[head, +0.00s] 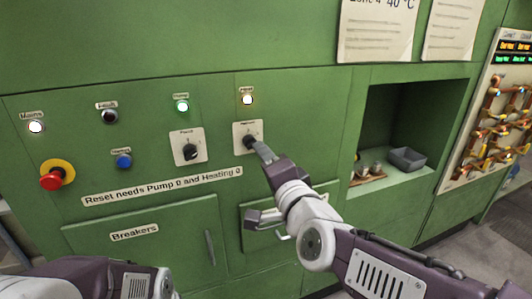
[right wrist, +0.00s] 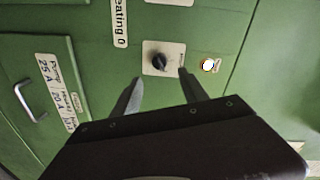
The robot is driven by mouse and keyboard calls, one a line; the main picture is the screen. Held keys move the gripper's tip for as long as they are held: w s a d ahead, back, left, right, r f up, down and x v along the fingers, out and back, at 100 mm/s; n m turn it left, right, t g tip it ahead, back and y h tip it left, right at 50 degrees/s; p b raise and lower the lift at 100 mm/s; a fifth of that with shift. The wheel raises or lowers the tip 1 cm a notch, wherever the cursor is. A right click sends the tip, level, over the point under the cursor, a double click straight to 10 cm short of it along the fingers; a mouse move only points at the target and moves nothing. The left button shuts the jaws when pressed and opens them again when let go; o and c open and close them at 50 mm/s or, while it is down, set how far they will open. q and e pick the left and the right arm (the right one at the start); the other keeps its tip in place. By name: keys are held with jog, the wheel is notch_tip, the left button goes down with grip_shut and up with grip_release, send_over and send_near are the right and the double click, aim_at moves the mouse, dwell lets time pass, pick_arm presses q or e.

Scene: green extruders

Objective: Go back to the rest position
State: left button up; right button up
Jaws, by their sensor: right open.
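My right gripper (head: 257,147) is raised in front of the panel at the right-hand rotary knob (head: 249,140). In the right wrist view the gripper (right wrist: 160,76) is open and empty, its two fingers apart. The dark knob (right wrist: 160,62) on its pale plate shows between and just beyond the fingertips; I cannot tell whether they touch it. My left arm (head: 95,282) shows only as a link along the bottom left of the head view, and its gripper is out of view.
The green panel holds another knob (head: 190,150), a red stop button (head: 52,180), a blue button (head: 124,161) and lit lamps. Handles (head: 210,247) stick out below. A recess with a grey bin (head: 407,158) lies to the right, beside a board of orange parts (head: 499,125).

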jog(key=w+d+f+g+h, duration=0.1)
jog(key=d+f+g+h, duration=0.15)
jog(key=d+f, duration=0.55)
jog(key=w+d+f+g+h, duration=0.1)
jog(key=d+f+g+h, duration=0.2)
jog(key=f, duration=0.9)
jog(key=s+d+f+n+g, duration=0.2)
jog(key=s+f+n+g, duration=0.3)
jog(key=s+f, duration=0.4)
jog(key=s+d+f+n+g, duration=0.2)
jog(key=s+f+n+g, duration=0.4)
jog(key=s, duration=0.4)
notch_tip(320, 180, up, 15)
jog(key=t+p, duration=0.1)
jog(key=p, duration=1.5)
jog(key=shift+s+y, duration=0.3)
jog(key=shift+y, duration=0.05)
jog(key=shift+f, duration=0.1)
